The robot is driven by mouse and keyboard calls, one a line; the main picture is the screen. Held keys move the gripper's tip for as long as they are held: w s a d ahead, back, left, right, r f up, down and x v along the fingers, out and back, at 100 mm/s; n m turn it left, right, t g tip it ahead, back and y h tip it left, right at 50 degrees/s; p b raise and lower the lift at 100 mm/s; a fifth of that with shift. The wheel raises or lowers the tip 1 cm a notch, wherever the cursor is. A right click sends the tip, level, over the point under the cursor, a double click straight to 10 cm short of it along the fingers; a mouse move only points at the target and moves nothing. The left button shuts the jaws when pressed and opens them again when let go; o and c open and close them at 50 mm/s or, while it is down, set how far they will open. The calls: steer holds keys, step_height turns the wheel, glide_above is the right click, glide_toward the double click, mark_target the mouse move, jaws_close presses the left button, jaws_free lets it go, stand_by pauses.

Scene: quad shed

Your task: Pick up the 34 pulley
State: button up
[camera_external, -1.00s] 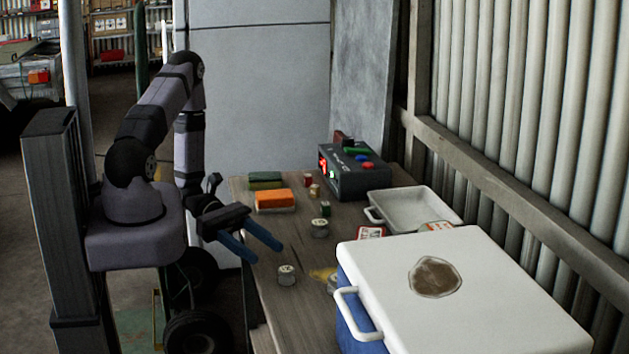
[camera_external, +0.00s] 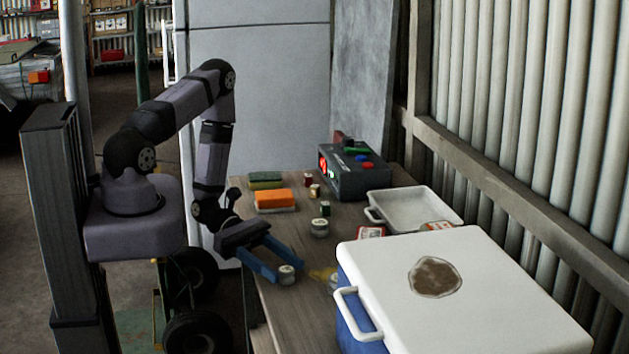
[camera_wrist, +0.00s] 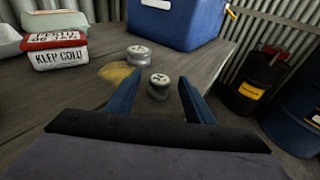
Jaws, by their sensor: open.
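A small grey pulley (camera_external: 287,274) with dark marking on its top stands near the front edge of the table. It also shows in the wrist view (camera_wrist: 158,86). My gripper (camera_external: 286,272) is open, with its blue fingers on either side of this pulley and not visibly gripping it. A second, wider grey pulley (camera_wrist: 139,56) stands just beyond, beside a yellow patch, and is partly hidden by the cooler in the external view. Another grey pulley (camera_external: 319,229) stands farther back. I cannot read the number on any of them for sure.
A blue cooler with a white lid (camera_external: 460,275) stands close right of the pulleys. Red and white packs (camera_wrist: 55,50) are at left in the wrist view.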

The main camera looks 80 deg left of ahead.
steer(key=c, duration=1.1)
steer(key=shift+c, duration=0.2)
steer(key=shift+r, duration=0.2)
step_height(320, 180, up, 10)
steer(key=shift+f, duration=0.15)
